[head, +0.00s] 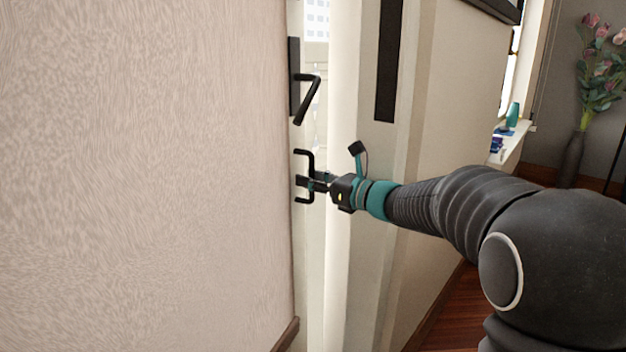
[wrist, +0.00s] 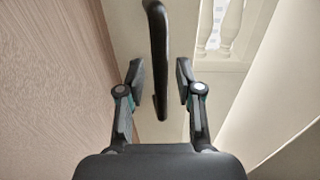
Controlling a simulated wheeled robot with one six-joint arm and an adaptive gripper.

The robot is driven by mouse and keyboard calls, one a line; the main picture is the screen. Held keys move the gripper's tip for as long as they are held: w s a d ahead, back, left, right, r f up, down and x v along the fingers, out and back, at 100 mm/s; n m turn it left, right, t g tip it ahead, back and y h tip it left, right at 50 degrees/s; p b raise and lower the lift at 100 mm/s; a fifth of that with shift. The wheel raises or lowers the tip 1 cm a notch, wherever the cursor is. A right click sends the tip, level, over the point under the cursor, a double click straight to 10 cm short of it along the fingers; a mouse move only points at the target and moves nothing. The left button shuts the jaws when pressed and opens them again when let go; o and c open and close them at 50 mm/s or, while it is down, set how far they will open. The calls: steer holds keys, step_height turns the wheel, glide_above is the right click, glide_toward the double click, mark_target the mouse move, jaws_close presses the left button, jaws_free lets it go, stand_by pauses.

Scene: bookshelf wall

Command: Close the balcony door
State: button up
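In the wrist view the handle (wrist: 158,60) reaches down between the two open fingers of my gripper (wrist: 161,82), with space visible on both sides. The door's pale face (wrist: 128,25) shows behind it. Contact with the handle is not visible.
A patterned wall (head: 140,170) fills the left, close to my gripper. A white frame (head: 385,180) with a dark strip stands right of the gap. Buildings (head: 317,22) show outside. A windowsill (head: 512,145) and a flower vase (head: 573,158) are far right. Wooden floor (head: 452,308) shows below.

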jaws_close()
